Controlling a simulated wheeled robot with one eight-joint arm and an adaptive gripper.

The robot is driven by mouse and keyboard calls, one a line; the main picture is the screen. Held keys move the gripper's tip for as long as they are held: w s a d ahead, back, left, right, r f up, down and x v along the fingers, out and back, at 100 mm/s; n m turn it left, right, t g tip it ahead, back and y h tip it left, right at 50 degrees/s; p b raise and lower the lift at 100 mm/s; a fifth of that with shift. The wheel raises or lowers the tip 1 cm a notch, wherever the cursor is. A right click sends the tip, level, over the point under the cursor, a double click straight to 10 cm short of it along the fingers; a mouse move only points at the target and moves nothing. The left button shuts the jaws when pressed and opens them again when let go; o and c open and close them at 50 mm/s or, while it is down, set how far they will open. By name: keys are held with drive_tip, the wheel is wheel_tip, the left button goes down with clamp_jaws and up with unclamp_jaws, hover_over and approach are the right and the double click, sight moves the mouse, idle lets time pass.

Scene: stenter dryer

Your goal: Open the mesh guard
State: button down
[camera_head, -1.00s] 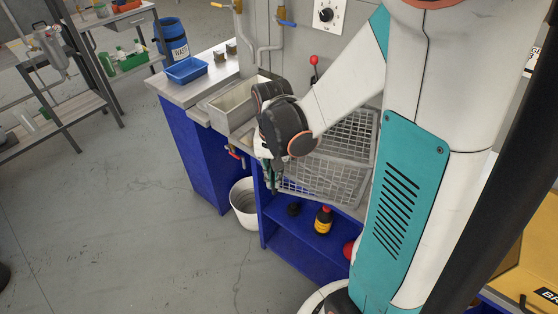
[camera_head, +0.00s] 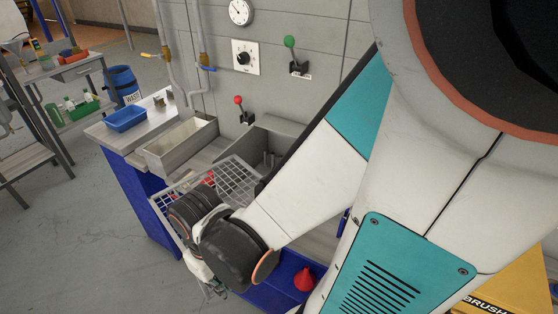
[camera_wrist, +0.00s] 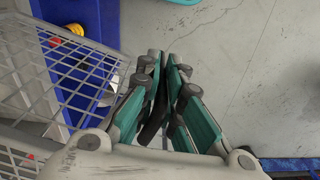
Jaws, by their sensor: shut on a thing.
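The mesh guard (camera_head: 236,182) is a grey wire grid at the front of a steel basin on the blue bench. It stands out from the bench, and the basin behind it (camera_head: 268,142) is partly uncovered. My wrist and arm hide much of it. My gripper (camera_head: 212,290) is at the guard's lower front, mostly hidden by the wrist in the head view. In the wrist view, the guard (camera_wrist: 62,72) fills the left side and my gripper's fingers (camera_wrist: 163,65) are close together beside its edge. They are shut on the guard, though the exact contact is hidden.
A pale trough (camera_head: 182,145) and a blue tray (camera_head: 126,118) are on the bench at left. A red-knobbed lever (camera_head: 240,106) and a green-knobbed lever (camera_head: 292,55) are on the wall. Open floor lies to the left.

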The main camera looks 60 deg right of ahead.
drive_tip(key=shift+s+r+p, duration=0.1)
drive_tip(key=shift+s+p, duration=0.2)
drive_tip(key=shift+s, duration=1.7)
drive_tip(key=c, duration=1.7)
unclamp_jaws()
drive_tip(key=shift+s, duration=0.1)
drive_tip(key=shift+r, duration=6)
